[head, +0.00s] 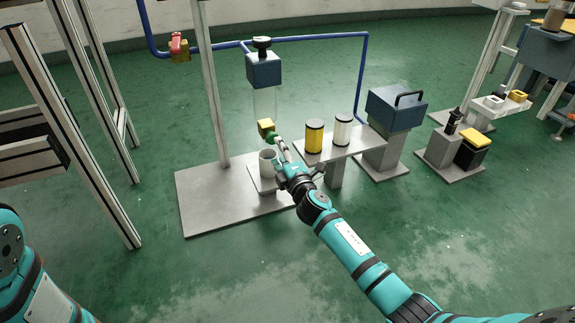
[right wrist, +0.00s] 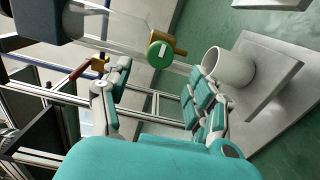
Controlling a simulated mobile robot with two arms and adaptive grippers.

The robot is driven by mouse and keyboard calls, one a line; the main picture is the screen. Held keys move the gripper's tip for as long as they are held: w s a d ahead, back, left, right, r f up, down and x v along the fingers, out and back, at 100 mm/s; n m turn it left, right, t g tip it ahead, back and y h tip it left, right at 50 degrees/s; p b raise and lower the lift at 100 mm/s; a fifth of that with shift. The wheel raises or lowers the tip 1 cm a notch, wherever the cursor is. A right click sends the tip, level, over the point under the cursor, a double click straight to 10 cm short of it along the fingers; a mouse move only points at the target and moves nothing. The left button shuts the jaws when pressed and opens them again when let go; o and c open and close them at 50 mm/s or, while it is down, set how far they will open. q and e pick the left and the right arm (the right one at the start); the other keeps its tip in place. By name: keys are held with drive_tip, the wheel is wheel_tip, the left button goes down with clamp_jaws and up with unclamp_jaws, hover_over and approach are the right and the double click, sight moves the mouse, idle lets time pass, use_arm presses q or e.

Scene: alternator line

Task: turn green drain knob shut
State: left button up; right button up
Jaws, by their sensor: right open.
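The green drain knob (right wrist: 160,54) is round with a pale stripe on its face, and sits on a brass valve body (right wrist: 178,47) under a clear cylinder (right wrist: 125,30). In the head view the knob (head: 271,138) is small and partly covered by my right gripper (head: 281,145). In the right wrist view my right gripper (right wrist: 160,82) is open, with its fingers apart and the knob ahead of the gap between them. Whether a finger touches the knob I cannot tell. Only part of my left arm shows in the head view, without its gripper.
A grey cup (head: 268,163) stands below the valve, close to my right fingers in the wrist view. A yellow canister (head: 314,136) and a white canister (head: 342,130) stand on the shelf to the right. A metal post (head: 213,90) rises at the left.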

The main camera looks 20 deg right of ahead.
drive_tip(key=s, duration=0.6)
drive_tip(key=shift+s, duration=0.25)
drive_tip(key=shift+s+d+f, duration=0.1)
